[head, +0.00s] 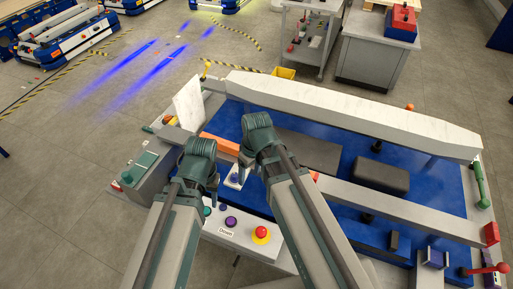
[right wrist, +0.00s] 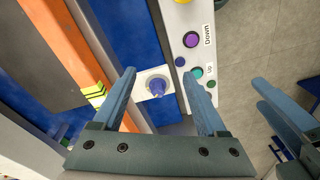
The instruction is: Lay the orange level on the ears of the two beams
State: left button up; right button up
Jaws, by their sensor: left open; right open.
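In the right wrist view the level (right wrist: 70,48) runs along the left, with a yellow-green vial. The far pale beam (head: 350,112) spans the back of the cart; the near grey beam (head: 400,206) shows right of my right arm. The beams' ears are not clear. My right gripper (right wrist: 159,74) is open and empty, its fingers over a blue knob (right wrist: 157,88).
The cart's blue deck (head: 440,195) carries dark blocks (head: 380,176). A control panel with a red emergency button (head: 261,234) and a purple Down button (head: 231,222) lies along the near edge. A white sheet (head: 188,103) stands at the left. A grey cabinet (head: 375,60) stands behind.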

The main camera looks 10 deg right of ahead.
pick_arm(q)
notch_tip(320, 180, up, 5)
jog(key=p, duration=0.4)
pick_arm(e)
jog(key=w+d+r+n+t+y, duration=0.2)
jog(key=w+d+r+n, duration=0.2)
jog(key=w+d+r, duration=0.5)
pick_arm(q)
notch_tip(320, 180, down, 8)
jog(key=b, duration=0.8)
pick_arm(e)
jog(key=x, duration=1.1)
jog(key=shift+w+a+f, duration=0.1)
jog(key=shift+w+a, duration=0.05)
jog(key=shift+a, duration=0.1)
pick_arm(q)
jog(key=shift+s+f+b, duration=0.15)
jog(key=shift+b, duration=0.2)
pick_arm(e)
jog(key=b+x, duration=0.4)
jog(key=x, duration=0.1)
jog(key=shift+a+f+b, duration=0.1)
jog(key=shift+a+b, duration=0.05)
jog(key=shift+b, duration=0.2)
pick_arm(q)
notch_tip(320, 180, down, 4)
jog(key=shift+f, duration=0.25)
pick_arm(e)
grip_shut()
